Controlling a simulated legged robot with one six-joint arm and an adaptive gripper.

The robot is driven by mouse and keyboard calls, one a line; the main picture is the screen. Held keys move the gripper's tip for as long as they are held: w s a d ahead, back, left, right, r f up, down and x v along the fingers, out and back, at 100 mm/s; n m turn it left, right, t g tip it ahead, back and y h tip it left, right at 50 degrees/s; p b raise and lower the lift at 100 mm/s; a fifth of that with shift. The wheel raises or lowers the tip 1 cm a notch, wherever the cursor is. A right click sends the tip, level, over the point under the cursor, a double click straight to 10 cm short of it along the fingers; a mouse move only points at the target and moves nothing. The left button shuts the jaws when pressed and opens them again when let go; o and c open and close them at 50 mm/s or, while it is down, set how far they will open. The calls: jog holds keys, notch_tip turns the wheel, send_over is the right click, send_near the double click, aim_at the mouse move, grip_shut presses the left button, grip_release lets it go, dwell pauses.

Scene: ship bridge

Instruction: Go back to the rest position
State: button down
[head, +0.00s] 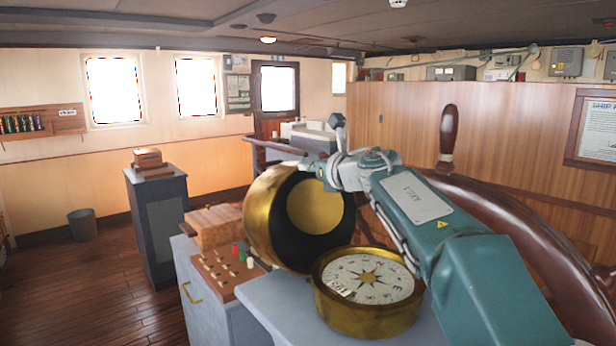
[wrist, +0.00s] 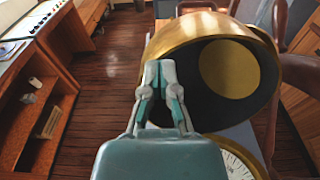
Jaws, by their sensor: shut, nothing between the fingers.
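My gripper (wrist: 159,68) shows in the wrist view with its two grey-green fingers together and nothing between them. It points ahead, to the left of a brass hood with a dark inside (wrist: 168,46). In the head view my teal arm reaches from the lower right up toward the middle, and its far end overlaps the right side of the brass hood (head: 262,222). The fingers cannot be made out clearly there. A brass compass (head: 365,312) with a white dial lies below the arm, in front of the hood. Part of its dial shows in the wrist view (wrist: 238,165).
A large wooden wheel (head: 500,225) curves behind my arm on the right. A control panel with coloured knobs (head: 222,270) and a wooden box (head: 213,226) are left of the hood. A dark pedestal (head: 158,222) stands farther left. The wooden floor (head: 110,275) there is largely clear.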

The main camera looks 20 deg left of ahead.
jog(key=s+d+r+m+t+h, duration=0.1)
jog(key=s+d+r+m+t, duration=0.15)
jog(key=d+r+m, duration=0.3)
jog(key=s+d+r+m+t+h, duration=0.1)
jog(key=s+d+r+m+t, duration=0.1)
jog(key=d+r+m+t, duration=0.25)
jog(key=s+d+f+m+t+h, duration=0.1)
jog(key=s+d+f+m+h, duration=0.3)
jog(key=d+m, duration=0.45)
jog(key=s+d+f+m+h, duration=0.2)
jog(key=d+m+h, duration=0.45)
jog(key=m, duration=0.25)
jog(key=s+d+f+m+g+h, duration=0.2)
jog(key=s+d+f+m+g, duration=0.1)
jog(key=s+d+f+m, duration=0.4)
jog(key=s+d+f+m+g+h, duration=0.1)
jog(key=s+d+f+m+g, duration=0.15)
jog(key=s+f+m, duration=0.45)
jog(key=s+a+f+m+g+y, duration=0.2)
jog(key=s+f+m+g, duration=0.3)
jog(key=s+f, duration=0.8)
notch_tip(320, 180, down, 4)
jog(key=shift+s+f+g, duration=0.1)
jog(key=shift+s+g, duration=0.1)
jog(key=shift+g, duration=0.65)
jog(key=shift+a, duration=0.1)
